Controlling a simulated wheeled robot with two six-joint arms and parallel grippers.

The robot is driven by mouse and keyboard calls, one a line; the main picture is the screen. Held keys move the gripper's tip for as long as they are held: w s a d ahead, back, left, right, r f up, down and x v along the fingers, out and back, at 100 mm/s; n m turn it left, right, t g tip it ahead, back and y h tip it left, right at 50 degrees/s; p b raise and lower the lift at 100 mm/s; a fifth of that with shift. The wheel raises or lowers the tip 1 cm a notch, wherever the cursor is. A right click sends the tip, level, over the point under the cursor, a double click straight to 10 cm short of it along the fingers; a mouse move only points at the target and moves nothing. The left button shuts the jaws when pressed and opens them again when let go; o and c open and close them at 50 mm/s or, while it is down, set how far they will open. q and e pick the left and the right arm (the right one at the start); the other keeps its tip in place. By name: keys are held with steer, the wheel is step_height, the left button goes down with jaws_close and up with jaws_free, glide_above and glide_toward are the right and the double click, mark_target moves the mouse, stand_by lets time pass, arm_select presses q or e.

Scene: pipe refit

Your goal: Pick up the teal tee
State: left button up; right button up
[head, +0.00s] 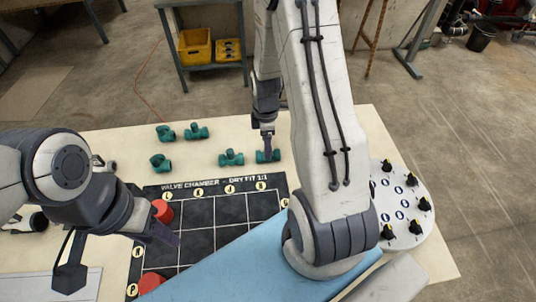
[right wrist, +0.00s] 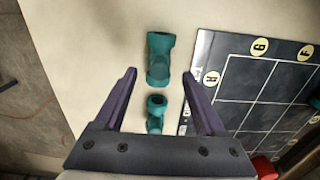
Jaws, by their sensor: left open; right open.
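Several teal pipe fittings lie on the cream table beyond the black mat. Fittings with an upward branch, which look like tees, are at the far left (head: 165,133), beside it (head: 196,131), nearer the mat (head: 161,162) and mid-row (head: 231,157). The rightmost teal fitting (head: 268,156) lies under my right gripper (head: 267,148); its shape is partly hidden. In the right wrist view, my open right jaws (right wrist: 159,73) straddle the near end of that fitting (right wrist: 160,58), with the mid-row one (right wrist: 156,113) below it. My left gripper (head: 172,238) is open over the mat's left side.
The black mat (head: 200,214) has a white grid and lettered yellow circles. Red cylinders (head: 162,211) stand at its left edge near my left gripper. A round white board (head: 407,205) with black knobs is at the right. A blue surface (head: 225,268) lies in front.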

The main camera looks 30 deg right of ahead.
mark_target(275, 154)
steer(key=shift+d+f+p, duration=0.2)
steer(key=shift+f+p, duration=0.35)
steer(key=shift+f, duration=2.15)
steer(key=shift+s, duration=0.1)
jaws_close()
